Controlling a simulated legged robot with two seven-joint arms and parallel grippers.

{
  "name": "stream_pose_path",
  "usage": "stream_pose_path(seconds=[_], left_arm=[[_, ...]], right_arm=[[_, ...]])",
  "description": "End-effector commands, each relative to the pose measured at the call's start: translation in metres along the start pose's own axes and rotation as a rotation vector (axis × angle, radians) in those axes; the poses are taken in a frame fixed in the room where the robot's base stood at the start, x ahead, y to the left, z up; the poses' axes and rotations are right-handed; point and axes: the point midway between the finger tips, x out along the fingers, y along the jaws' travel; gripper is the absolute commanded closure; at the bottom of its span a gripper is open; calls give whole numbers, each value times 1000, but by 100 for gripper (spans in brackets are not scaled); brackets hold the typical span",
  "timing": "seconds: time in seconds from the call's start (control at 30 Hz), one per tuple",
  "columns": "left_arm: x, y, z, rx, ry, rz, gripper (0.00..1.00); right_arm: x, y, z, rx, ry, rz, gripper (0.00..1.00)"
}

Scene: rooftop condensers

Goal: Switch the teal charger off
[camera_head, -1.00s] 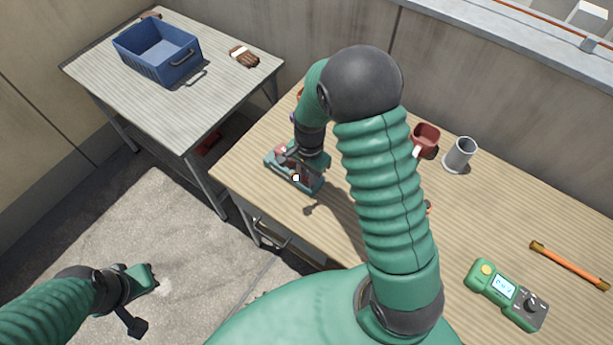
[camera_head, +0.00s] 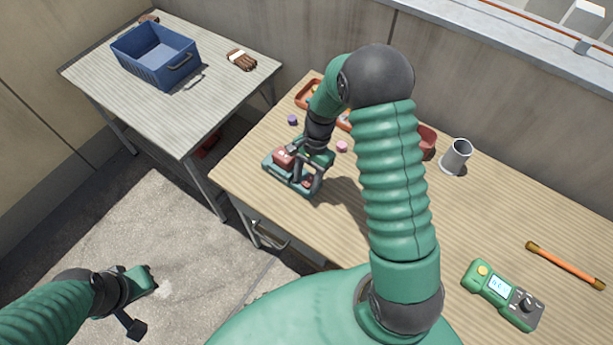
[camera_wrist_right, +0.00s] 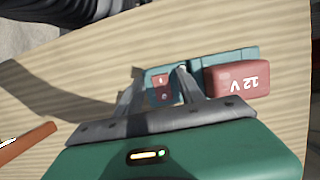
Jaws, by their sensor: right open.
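Beside the block, the charger (camera_wrist_right: 215,58) carries a dark red rocker switch (camera_wrist_right: 160,88) with white marks. My right gripper (camera_head: 312,188) is over the switch end of the charger. Its open fingers (camera_wrist_right: 160,72) stand on either side of the switch in the wrist view; contact cannot be told. My left gripper (camera_head: 143,282) hangs over the floor, away from the bench; its fingers are unclear.
An orange tray (camera_head: 304,94), a purple cap (camera_head: 293,120) and a pink cap (camera_head: 342,146) lie near my right arm. A red mug (camera_head: 428,141), grey cup (camera_head: 456,156), green meter (camera_head: 503,294) and orange rod (camera_head: 565,265) are to the right. A blue bin (camera_head: 154,56) stands on the other table.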

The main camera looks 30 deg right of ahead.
Motion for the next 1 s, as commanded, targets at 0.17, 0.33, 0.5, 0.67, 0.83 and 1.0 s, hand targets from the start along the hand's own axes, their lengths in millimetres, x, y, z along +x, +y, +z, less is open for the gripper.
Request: stream_pose_path(seconds=[0.17,0.33,0.5,0.67,0.83,1.0], left_arm=[[-1,0,0,0,0,0,100],[-4,0,-1,0,0,0,100],[-6,0,-2,0,0,0,100],[-8,0,-2,0,0,0,100],[-9,0,-2,0,0,0,100],[-9,0,-2,0,0,0,100]], right_arm=[[-16,-1,-1,0,3,-3,55],[-60,-2,-1,0,4,-5,55],[-111,-2,-2,-1,3,-4,55],[-148,-1,-3,1,1,-2,55],[-166,-1,-3,1,-1,1,55],[-168,-1,-2,1,-2,2,55]])
